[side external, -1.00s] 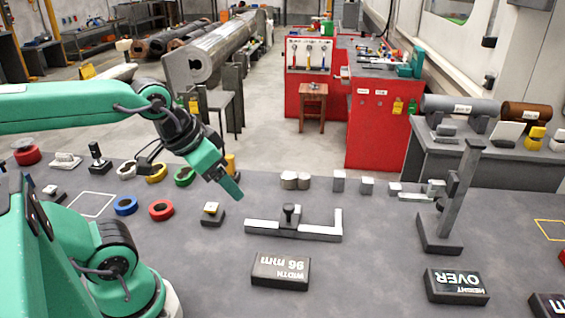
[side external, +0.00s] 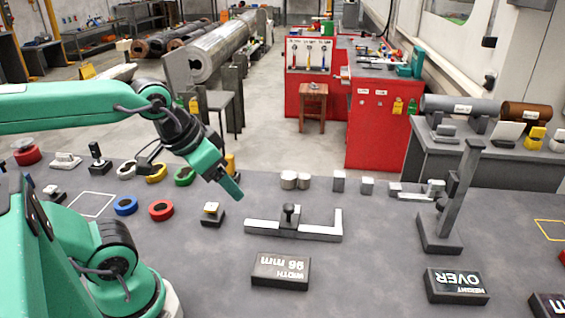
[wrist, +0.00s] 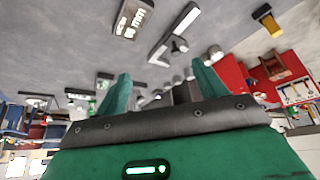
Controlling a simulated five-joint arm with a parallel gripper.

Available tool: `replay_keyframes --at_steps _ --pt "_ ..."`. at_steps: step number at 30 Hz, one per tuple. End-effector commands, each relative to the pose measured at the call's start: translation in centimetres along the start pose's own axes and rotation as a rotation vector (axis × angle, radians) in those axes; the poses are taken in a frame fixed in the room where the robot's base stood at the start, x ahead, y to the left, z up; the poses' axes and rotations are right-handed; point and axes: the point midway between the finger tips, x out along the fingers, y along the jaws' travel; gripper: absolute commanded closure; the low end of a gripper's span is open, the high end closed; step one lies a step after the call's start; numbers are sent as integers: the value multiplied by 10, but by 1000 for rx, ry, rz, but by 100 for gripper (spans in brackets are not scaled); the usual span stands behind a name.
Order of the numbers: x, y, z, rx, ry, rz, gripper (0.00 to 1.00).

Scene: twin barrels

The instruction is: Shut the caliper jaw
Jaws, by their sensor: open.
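The caliper (side external: 260,227) lies flat on the grey bench in the side view, a pale bar with an upright fixed jaw (side external: 337,219) at its right end. Its dark sliding jaw with a black knob (side external: 289,214) sits near the middle of the bar, with a clear gap to the fixed jaw. My gripper (side external: 232,187) is above the bench, up and left of the caliper, apart from it and empty. In the wrist view my gripper (wrist: 162,85) shows two green fingers spread wide, and the caliper (wrist: 175,32) appears beyond them.
A dark display block (side external: 281,270) reading "WIDTH 96 mm" upside down lies in front of the caliper. A height gauge (side external: 457,200) stands to its right. Small metal blocks (side external: 339,181) line the area behind; coloured rings (side external: 161,210) lie left.

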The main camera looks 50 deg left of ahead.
Motion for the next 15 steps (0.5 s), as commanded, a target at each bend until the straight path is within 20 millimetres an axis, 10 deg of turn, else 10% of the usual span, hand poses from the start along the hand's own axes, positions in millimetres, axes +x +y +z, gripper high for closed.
replay_keyframes --at_steps 7,15 --pt "0 0 0 -1 -1 0 49" --pt "5 -2 -12 -22 -37 -3 49"
